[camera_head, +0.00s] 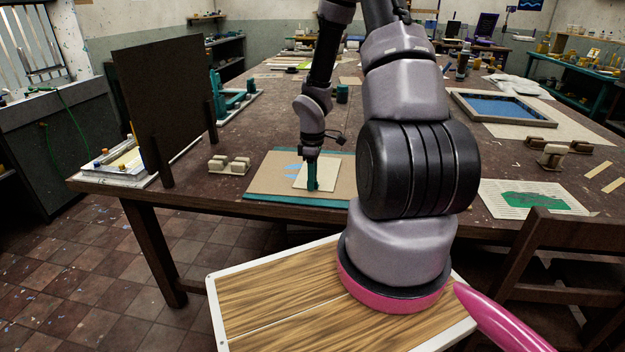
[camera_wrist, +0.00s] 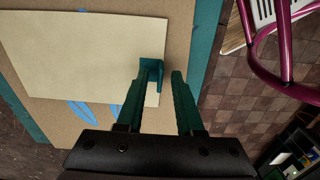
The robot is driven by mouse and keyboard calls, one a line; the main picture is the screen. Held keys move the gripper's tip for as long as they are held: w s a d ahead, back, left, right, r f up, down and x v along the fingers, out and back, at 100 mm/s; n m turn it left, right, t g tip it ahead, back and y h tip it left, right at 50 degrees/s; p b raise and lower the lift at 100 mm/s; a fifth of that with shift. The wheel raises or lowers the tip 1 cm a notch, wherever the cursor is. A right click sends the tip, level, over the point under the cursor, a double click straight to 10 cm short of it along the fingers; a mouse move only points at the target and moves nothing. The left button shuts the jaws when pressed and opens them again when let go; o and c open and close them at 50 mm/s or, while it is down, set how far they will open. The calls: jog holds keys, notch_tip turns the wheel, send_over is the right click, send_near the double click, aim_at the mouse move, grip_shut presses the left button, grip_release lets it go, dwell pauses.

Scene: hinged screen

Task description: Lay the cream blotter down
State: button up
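The cream blotter (camera_head: 322,179) is a pale rectangular sheet over a brown board (camera_head: 265,178) with teal edges on the table. In the wrist view the blotter (camera_wrist: 80,50) fills the upper left, and blue marks (camera_wrist: 82,110) show past its lower edge. I cannot tell whether it lies flat or slightly raised. A small teal tab (camera_wrist: 152,70) stands at its right edge. My gripper (camera_wrist: 161,76) has its teal fingers apart at this edge, the left fingertip overlapping the tab in view. In the head view my gripper (camera_head: 312,188) points down at the blotter.
A dark upright panel (camera_head: 160,100) stands left of the board, with small cream-and-brown blocks (camera_head: 229,165) between. A blue framed screen (camera_head: 510,106) and a sheet with a green print (camera_head: 530,198) lie to the right. A chair (camera_head: 565,250) stands at the front right.

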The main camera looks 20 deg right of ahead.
jog(key=shift+r, duration=0.15)
jog(key=shift+r, duration=3.4)
jog(key=s+a+r+m+t+h, duration=0.1)
jog(key=s+r+m+t, duration=0.2)
jog(key=r, duration=0.7)
jog(key=s+a+r+m, duration=0.2)
jog(key=r+m, duration=0.3)
jog(key=r, duration=0.6)
jog(key=s+a+r+m+t+y, duration=0.1)
jog(key=s+a+r+m+t, duration=0.1)
jog(key=s+r, duration=0.4)
jog(key=s+a+r+m+t+y, duration=0.2)
jog(key=s+a+r+m, duration=0.2)
jog(key=s+r, duration=0.3)
jog(key=shift+s+r+m, duration=0.15)
jog(key=shift+s+m, duration=0.05)
jog(key=shift+m, duration=0.3)
